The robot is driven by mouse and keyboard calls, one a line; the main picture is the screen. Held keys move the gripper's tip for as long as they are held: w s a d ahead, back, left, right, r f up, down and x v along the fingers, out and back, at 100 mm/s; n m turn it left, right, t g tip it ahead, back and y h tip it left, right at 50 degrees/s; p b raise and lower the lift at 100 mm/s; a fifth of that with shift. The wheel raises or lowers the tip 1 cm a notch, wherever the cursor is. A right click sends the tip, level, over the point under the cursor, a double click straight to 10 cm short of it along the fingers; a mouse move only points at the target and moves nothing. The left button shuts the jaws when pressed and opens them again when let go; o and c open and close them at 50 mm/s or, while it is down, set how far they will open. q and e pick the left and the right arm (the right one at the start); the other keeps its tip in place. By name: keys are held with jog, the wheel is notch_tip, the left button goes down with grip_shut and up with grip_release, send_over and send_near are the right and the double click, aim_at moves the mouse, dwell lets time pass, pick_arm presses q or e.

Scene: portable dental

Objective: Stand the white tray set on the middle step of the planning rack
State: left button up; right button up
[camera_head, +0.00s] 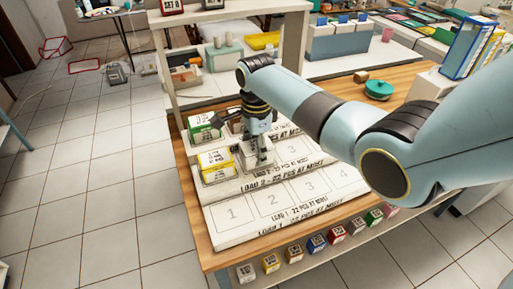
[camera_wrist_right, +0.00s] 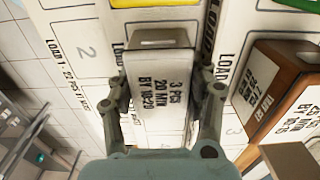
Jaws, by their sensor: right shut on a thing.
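The white tray set (camera_head: 262,158) is a pale box with black print; its lettered face also shows in the right wrist view (camera_wrist_right: 160,95). My right gripper (camera_head: 257,143) is shut on it from above, with a finger on each side. It is at the second place of the middle step, LOAD 2, of the white planning rack (camera_head: 270,203), right of the yellow tray set (camera_head: 215,166). I cannot tell whether its base touches the step. My left gripper is not in view.
A green-marked tray set (camera_head: 203,127) stands on the top step, with a brown one (camera_wrist_right: 272,92) beside it. Places 3 and 4 of the middle step look free, as does the lower step. Several coloured small boxes (camera_head: 316,243) line the shelf edge below.

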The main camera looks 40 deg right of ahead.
aim_at(256, 144)
jog(key=o, duration=1)
jog(key=shift+f, duration=0.1)
jog(key=shift+o, duration=0.2)
notch_tip(256, 144, up, 12)
